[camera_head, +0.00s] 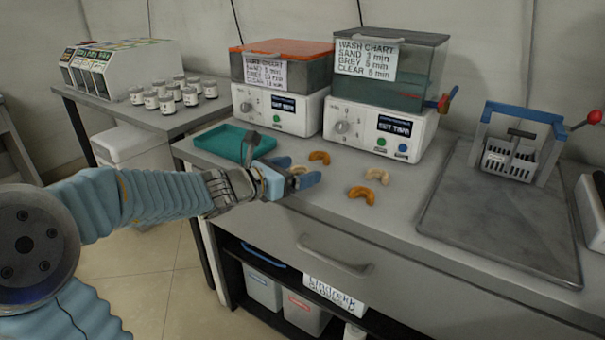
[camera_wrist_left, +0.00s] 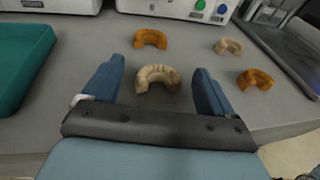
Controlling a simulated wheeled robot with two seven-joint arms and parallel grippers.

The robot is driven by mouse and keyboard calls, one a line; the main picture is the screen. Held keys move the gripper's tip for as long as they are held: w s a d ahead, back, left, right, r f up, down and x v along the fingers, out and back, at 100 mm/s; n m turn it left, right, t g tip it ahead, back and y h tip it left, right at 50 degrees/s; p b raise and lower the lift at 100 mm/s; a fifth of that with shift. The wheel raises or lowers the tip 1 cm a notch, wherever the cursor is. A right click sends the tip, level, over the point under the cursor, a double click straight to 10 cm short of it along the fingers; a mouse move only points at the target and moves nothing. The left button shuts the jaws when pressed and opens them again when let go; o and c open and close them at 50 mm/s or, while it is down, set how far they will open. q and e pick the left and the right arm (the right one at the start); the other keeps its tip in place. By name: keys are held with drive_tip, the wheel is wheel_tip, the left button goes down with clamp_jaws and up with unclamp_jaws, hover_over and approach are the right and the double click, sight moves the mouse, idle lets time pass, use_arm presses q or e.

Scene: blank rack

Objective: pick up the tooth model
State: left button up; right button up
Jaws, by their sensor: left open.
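A cream, horseshoe-shaped tooth model (camera_wrist_left: 157,74) lies on the grey counter between the two blue fingers of my left gripper (camera_wrist_left: 160,80) in the wrist view. The fingers are open, with a gap on each side of it. In the head view the left gripper (camera_head: 290,180) is low over the counter and partly hides this cream model (camera_head: 298,170). Three similar models lie to its right or beyond: an orange-brown one (camera_head: 319,157), a second cream one (camera_head: 377,175) and another orange-brown one (camera_head: 361,194). My right gripper is not in view.
A teal tray (camera_head: 222,140) lies left of the gripper. Two boxy machines with dials, one orange-lidded (camera_head: 285,110) and one grey-lidded (camera_head: 378,130), stand behind. A grey mat (camera_head: 500,225) with a basket frame (camera_head: 515,150) is at right. The counter's front edge is close.

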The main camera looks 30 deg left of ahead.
use_arm(q)
drive_tip(key=shift+w+d, duration=0.1)
drive_tip(key=shift+w, duration=0.2)
drive_tip(key=c, duration=1.1)
drive_tip(key=shift+o, duration=0.2)
